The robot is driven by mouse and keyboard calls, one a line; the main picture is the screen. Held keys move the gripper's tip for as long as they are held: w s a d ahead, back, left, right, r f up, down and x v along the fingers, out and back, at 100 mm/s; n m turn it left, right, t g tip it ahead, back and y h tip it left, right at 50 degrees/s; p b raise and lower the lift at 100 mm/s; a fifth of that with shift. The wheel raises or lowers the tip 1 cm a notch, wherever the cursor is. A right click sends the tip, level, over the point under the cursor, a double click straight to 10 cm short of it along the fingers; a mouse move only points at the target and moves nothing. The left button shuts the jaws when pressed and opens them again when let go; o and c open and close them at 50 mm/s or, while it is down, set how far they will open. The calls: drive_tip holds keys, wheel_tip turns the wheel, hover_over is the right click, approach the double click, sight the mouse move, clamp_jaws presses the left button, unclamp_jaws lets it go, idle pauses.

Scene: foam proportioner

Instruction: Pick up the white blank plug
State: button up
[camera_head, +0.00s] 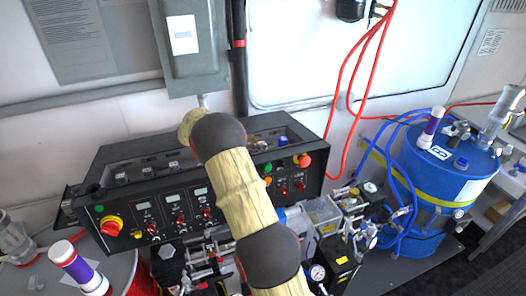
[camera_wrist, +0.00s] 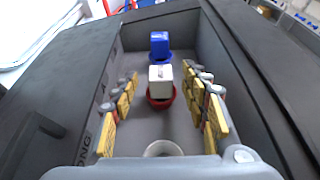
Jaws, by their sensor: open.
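The white blank plug (camera_wrist: 160,76) is a small pale block standing upright in a red ring (camera_wrist: 161,101) in a dark grey recessed tray. My gripper (camera_wrist: 160,82) is open, with yellow-padded fingers to the left and right of the plug in the wrist view. I see space between each finger and the plug; I cannot tell how far the fingertips are from it in depth. In the head view my arm hides the white plug and the gripper.
A blue plug (camera_wrist: 159,44) in a blue ring stands just beyond the white one and also shows in the head view (camera_head: 283,141). A pale ring (camera_wrist: 163,149) lies nearer. Tray walls (camera_wrist: 240,84) rise on both sides. The control panel (camera_head: 150,212) has several knobs.

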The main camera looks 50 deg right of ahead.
drive_tip(key=x, duration=0.7)
drive_tip(key=shift+s+d+p, duration=0.15)
drive_tip(key=shift+d+p, duration=0.05)
drive_tip(key=shift+p, duration=0.1)
drive_tip(key=shift+a, duration=0.1)
drive_tip(key=c, duration=0.3)
drive_tip(key=c, duration=0.8)
clamp_jaws()
